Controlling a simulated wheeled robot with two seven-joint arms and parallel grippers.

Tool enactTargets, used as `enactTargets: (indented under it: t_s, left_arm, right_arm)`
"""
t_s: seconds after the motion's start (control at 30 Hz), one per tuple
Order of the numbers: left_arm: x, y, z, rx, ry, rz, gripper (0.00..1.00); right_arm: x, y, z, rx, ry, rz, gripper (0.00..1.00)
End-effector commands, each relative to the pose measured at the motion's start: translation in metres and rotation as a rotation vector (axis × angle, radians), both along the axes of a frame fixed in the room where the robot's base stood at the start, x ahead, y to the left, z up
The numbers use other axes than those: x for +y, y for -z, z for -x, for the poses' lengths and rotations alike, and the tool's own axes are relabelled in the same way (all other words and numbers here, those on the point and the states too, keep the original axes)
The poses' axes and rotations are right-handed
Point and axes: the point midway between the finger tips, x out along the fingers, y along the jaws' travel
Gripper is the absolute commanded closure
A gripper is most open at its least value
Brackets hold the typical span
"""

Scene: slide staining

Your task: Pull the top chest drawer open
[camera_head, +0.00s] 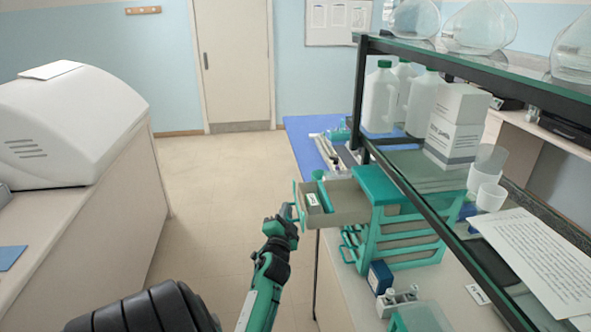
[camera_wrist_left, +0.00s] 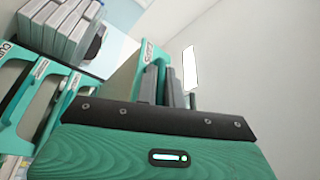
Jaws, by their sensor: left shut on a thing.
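The green chest (camera_head: 378,186) stands on the bench at the right, under the glass shelf. Its top drawer (camera_head: 350,203) is out to the left, beige inside, with a green divider and a small labelled box in it. My left gripper (camera_head: 287,213) is at the drawer's green front and shut on its handle (camera_head: 297,204). In the left wrist view the gripper's fingers (camera_wrist_left: 164,84) are close around the green handle, and grey-white boxes lie in the drawer. The fingertips are partly hidden in the head view. My right gripper is in neither view.
Lower drawers (camera_head: 410,246) of the chest look closed. A dark blue box (camera_head: 380,277) stands in front of them on the bench. The black-framed shelf (camera_head: 362,95) rises close by, holding white bottles (camera_head: 380,98). Floor (camera_head: 225,170) left of the drawer is clear.

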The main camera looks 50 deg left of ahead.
Motion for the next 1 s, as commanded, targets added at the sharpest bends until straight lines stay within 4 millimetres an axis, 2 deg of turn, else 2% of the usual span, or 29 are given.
enactTargets:
  t_s: [0.37,0.4,0.5,0.8,1.0]
  left_arm:
    - [0.001,-0.001,0.002,0.000,-0.001,-0.004,1.00]
    - [0.002,-0.001,0.002,0.000,-0.001,-0.004,0.85]
    - [0.001,-0.001,0.002,0.000,-0.001,-0.002,0.70]
    - [0.000,0.001,0.003,0.000,-0.001,-0.001,0.70]
    - [-0.018,0.010,0.021,0.003,-0.001,-0.001,0.70]
  right_arm:
    - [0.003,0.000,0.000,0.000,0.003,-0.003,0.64]
    - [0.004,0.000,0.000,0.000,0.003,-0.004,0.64]
    - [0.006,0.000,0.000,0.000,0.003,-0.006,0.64]
    - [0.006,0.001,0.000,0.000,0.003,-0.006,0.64]
    - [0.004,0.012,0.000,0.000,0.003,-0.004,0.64]
